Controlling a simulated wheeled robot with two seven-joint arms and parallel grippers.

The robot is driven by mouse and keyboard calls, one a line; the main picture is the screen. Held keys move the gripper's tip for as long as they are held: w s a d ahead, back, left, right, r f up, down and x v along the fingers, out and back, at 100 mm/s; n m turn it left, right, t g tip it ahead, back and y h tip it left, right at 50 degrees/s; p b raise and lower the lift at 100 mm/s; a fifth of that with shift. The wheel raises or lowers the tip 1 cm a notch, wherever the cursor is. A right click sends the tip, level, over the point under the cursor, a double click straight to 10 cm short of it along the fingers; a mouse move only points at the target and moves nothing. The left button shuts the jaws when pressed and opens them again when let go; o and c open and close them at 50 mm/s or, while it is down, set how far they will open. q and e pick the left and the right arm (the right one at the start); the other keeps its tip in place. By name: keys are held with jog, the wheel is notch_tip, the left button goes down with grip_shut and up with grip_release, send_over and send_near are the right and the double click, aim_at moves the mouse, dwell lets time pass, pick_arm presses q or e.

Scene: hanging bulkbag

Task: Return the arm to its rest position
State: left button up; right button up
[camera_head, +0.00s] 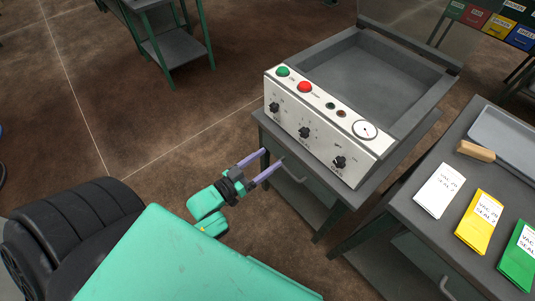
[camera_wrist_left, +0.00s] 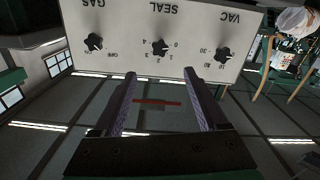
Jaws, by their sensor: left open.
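My left gripper (camera_head: 273,159) is in the middle of the head view, with its two purple fingers pointing up and right. The fingers are spread and nothing is between them. They are in front of the white control panel (camera_head: 320,124) of the sealing machine, near its lower left edge; I cannot tell the exact gap. The left wrist view shows the open fingers (camera_wrist_left: 160,74) below the same panel (camera_wrist_left: 130,22), seen upside down with its GAS, SEAL and VAC knobs. My right gripper is not in view.
The machine, with a green button (camera_head: 283,71), a red button (camera_head: 305,87) and a gauge (camera_head: 364,130), stands on a grey table (camera_head: 330,195). A second table at right holds white (camera_head: 439,190), yellow (camera_head: 479,221) and green packets (camera_head: 520,256). Open floor (camera_head: 160,120) lies left.

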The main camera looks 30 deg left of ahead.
pick_arm(q)
jog(key=s+a+f+g+y, duration=0.2)
jog(key=s+f+g, duration=0.1)
jog(key=f, duration=0.6)
jog(key=s+a+f+g+y, duration=0.2)
jog(key=s+f, duration=0.2)
jog(key=f, duration=0.5)
jog(key=s+a+f+g+y, duration=0.1)
jog(key=s+a+f+g, duration=0.2)
jog(key=f, duration=0.6)
jog(key=s+f+g+y, duration=0.1)
jog(key=s+f+g, duration=0.2)
jog(key=s+f, duration=0.3)
jog(key=s+f+g, duration=0.4)
jog(key=s+f, duration=0.1)
jog(key=s, duration=0.8)
jog(key=shift+d+f+g+y, duration=0.25)
jog(key=shift+f+g+y, duration=0.05)
jog(key=shift+f+y, duration=0.1)
